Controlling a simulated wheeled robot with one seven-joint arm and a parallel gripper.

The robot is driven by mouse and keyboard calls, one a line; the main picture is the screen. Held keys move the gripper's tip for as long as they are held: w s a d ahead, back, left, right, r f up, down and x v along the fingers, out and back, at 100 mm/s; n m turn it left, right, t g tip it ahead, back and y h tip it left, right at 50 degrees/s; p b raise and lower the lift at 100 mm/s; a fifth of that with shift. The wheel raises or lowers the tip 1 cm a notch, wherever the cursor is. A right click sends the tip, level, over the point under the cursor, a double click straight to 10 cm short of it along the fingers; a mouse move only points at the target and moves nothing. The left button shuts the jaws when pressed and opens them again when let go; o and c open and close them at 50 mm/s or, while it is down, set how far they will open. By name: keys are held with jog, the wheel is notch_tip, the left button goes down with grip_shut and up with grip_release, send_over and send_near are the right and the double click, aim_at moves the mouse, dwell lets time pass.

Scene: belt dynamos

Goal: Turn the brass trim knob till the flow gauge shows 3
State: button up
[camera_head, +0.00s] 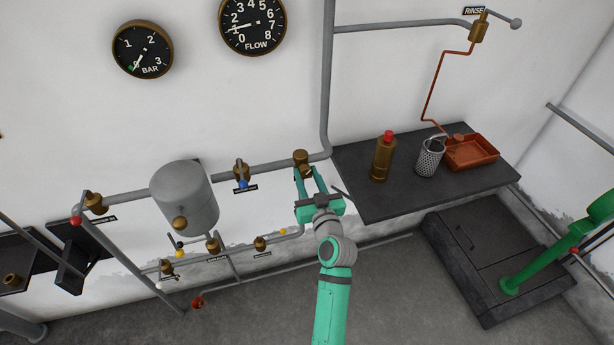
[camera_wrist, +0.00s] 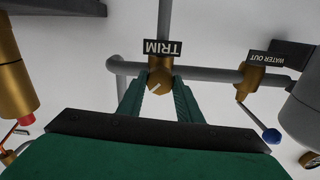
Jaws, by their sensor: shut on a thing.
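The brass trim knob (camera_head: 301,156) sits on the grey pipe at the middle of the head view. In the wrist view the knob (camera_wrist: 160,77) is under the TRIM label (camera_wrist: 162,47), with a pale mark on its face. My gripper (camera_head: 305,174) is shut on the knob, with one green finger on each side. The wrist view also shows my gripper (camera_wrist: 160,88); its tips partly hide the knob's sides. The flow gauge (camera_head: 252,25) is on the wall at top; its needle points left and slightly down, below the 2, near 1.
A BAR gauge (camera_head: 142,49) hangs left of it. The water-out valve (camera_head: 241,172) with a blue-tipped lever and a grey tank (camera_head: 184,195) are left of the knob. A dark shelf (camera_head: 380,207) on the right bears a brass bottle (camera_head: 383,160), a mesh cup (camera_head: 430,158) and a copper tray (camera_head: 490,151).

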jog(key=m, duration=1.3)
jog(key=shift+d+f+m, duration=0.1)
jog(key=shift+m, duration=0.3)
dwell(0.3)
jog(key=o, duration=1)
jog(key=shift+o, duration=0.2)
jog(key=v, duration=1.1)
